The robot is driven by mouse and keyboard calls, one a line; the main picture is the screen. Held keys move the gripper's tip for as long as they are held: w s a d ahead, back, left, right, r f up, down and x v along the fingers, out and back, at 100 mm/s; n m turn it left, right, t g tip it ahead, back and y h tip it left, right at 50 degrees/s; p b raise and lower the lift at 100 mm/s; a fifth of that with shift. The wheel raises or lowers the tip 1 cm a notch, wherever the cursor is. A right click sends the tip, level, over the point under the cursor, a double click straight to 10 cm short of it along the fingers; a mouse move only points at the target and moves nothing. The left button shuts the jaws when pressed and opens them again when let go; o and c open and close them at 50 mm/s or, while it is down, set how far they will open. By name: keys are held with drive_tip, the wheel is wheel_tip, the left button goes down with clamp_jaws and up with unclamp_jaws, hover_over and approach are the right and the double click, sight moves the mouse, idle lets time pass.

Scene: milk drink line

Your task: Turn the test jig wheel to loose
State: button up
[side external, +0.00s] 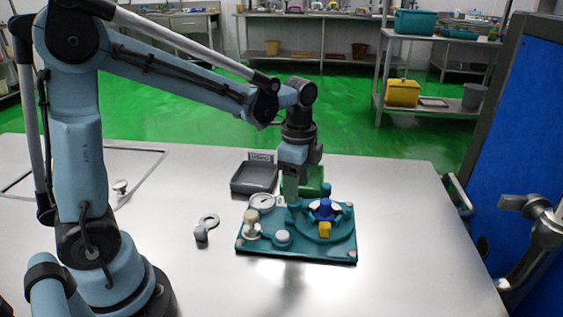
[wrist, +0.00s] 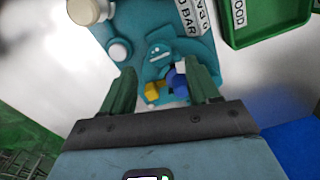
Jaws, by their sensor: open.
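The test jig is a teal plate (side external: 270,250) on the steel table, with a round dial gauge (side external: 263,202) at its back left. The blue wheel (wrist: 177,80) and yellow block (wrist: 153,91) also show in the wrist view, partly between my fingers. My gripper (side external: 300,192) is open, with green fingers pointing down above the back of the wheel. The wrist view shows the fingers (wrist: 160,72) apart; I cannot tell whether they touch the wheel.
Pale knobs (side external: 282,237) stand on the jig's left half. A dark grey tray (side external: 254,178) lies behind it, and a green tray (wrist: 265,32) shows in the wrist view. A small grey ring-ended part (side external: 207,224) lies left of the jig. The table in front is clear.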

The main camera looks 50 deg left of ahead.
drive_tip(key=shift+f, duration=2)
drive_tip(key=c, duration=1)
